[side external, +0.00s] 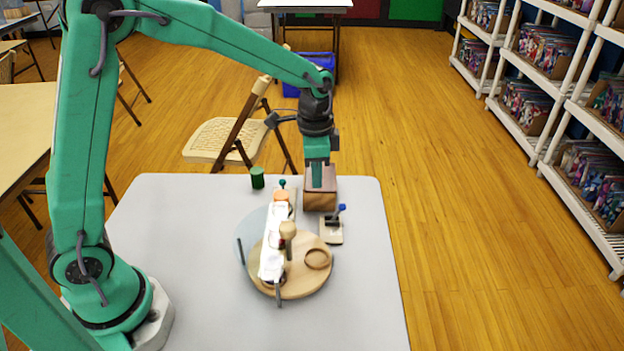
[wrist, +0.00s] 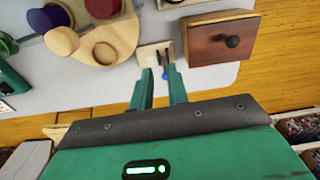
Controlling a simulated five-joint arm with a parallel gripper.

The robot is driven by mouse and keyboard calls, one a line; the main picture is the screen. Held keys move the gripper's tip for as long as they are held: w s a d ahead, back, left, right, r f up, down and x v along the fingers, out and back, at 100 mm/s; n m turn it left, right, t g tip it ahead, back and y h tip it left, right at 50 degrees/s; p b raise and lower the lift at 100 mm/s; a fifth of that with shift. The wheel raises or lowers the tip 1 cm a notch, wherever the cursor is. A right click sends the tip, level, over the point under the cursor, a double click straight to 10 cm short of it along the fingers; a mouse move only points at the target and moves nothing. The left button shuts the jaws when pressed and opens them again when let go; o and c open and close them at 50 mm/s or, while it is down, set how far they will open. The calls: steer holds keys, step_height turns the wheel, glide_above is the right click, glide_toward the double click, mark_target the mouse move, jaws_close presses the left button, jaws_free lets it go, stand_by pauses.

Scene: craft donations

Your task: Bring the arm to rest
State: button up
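My teal arm reaches over the grey-white table (side external: 190,230) from the left. My gripper (side external: 317,186) points down at the table's far side, where it overlaps the wooden box in the side view. In the wrist view my gripper (wrist: 161,82) has its two fingers apart with nothing held between them. The wooden box (side external: 320,202) has a reddish-brown face with a dark knob in the wrist view (wrist: 208,50). Beside it lies a small cream block (side external: 331,234) with a dark and blue piece on it. The gap between fingertips and table is hard to judge.
A round wooden board (side external: 307,284) holds a white strip, knobs and a ring. A green cylinder (side external: 257,178) stands near the far edge. A folding chair (side external: 225,138) is behind the table, and white shelves (side external: 545,110) stand right. The table's left part is clear.

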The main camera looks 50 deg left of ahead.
steer(key=s+a+r+n+t, duration=0.2)
steer(key=s+r+n, duration=0.2)
steer(key=s, duration=0.6)
steer(key=s+a+r+n+t, duration=0.3)
steer(key=s+r, duration=0.4)
steer(key=s, duration=0.4)
steer(key=shift+s+a+r+n, duration=0.2)
steer(key=shift+a+n, duration=0.05)
steer(key=shift+n, duration=0.45)
steer(key=o, duration=0.4)
steer(key=m+g, duration=0.3)
steer(key=g, duration=0.1)
glide_above(343, 204)
steer(key=f, duration=1.2)
steer(key=shift+s+a+f, duration=0.25)
steer(key=shift+s+f, duration=0.05)
steer(key=shift+s, duration=0.1)
steer(key=shift+w+d+f, duration=0.25)
steer(key=shift+w+f, duration=0.1)
steer(key=shift+f, duration=0.2)
